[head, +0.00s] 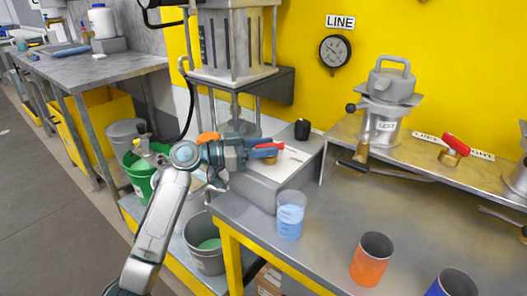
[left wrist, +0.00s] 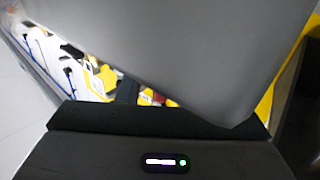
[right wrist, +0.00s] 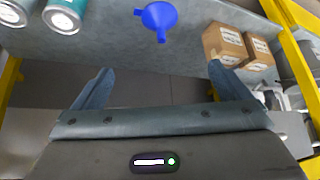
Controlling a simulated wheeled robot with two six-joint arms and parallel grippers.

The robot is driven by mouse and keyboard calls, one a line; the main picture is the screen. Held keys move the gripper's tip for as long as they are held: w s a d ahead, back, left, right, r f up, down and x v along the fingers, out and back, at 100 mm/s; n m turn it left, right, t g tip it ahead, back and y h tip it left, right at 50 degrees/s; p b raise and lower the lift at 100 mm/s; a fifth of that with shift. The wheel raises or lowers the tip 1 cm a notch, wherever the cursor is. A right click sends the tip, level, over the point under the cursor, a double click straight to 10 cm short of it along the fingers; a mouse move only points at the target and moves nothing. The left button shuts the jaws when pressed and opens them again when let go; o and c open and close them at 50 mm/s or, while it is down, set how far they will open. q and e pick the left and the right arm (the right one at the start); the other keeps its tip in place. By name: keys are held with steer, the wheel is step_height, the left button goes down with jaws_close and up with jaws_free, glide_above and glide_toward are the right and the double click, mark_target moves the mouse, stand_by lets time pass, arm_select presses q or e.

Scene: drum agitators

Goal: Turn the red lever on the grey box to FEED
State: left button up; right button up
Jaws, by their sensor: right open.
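The grey box (head: 257,183) stands at the left end of the steel bench, with a pale top plate (head: 296,158). The red lever (head: 279,146) shows over its top, between the blue fingers of my left gripper (head: 262,147). The fingers lie close along both sides of the lever; whether they press on it is unclear. No FEED mark is readable. In the left wrist view a grey surface (left wrist: 190,55) fills most of the picture and hides the fingers and lever. My right gripper (right wrist: 160,88) is open and empty, away from the box.
A black knob (head: 302,129) stands behind the lever. A clear cup of blue liquid (head: 290,215), an orange cup (head: 371,260) and a blue cup (head: 455,285) stand on the bench. A metal agitator frame (head: 233,45) rises behind. The right wrist view shows a blue funnel (right wrist: 159,17) and cardboard boxes (right wrist: 225,44).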

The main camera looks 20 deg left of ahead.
mark_target(264, 145)
arm_select(q)
steer(key=shift+r, duration=0.45)
steer(key=r, duration=0.2)
steer(key=shift+s+r, duration=0.2)
steer(key=shift+r, duration=0.15)
steer(key=s+d, duration=0.2)
steer(key=s, duration=0.5)
steer(key=s+d+r, duration=0.1)
steer(key=s+d, duration=0.1)
steer(key=s, duration=0.6)
steer(key=shift+d, duration=0.35)
steer(key=shift+r, duration=0.1)
